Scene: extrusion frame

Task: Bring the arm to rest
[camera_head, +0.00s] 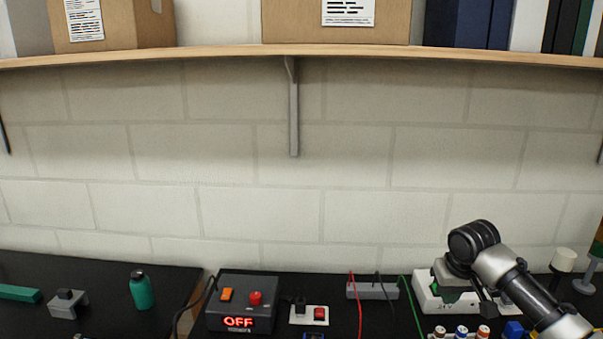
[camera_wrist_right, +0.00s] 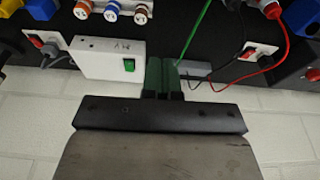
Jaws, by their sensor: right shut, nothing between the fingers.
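My right arm comes in from the lower right in the head view, bent over the right end of the black bench. My left gripper is not in view.
A dark box (camera_head: 242,303) with a red button reads OFF. A grey terminal strip (camera_head: 372,290) has red, black and green leads. Colored connectors (camera_head: 461,331) line the front edge near my right arm. A teal bottle (camera_head: 141,290) stands left. A wooden shelf (camera_head: 220,53) holds cartons above.

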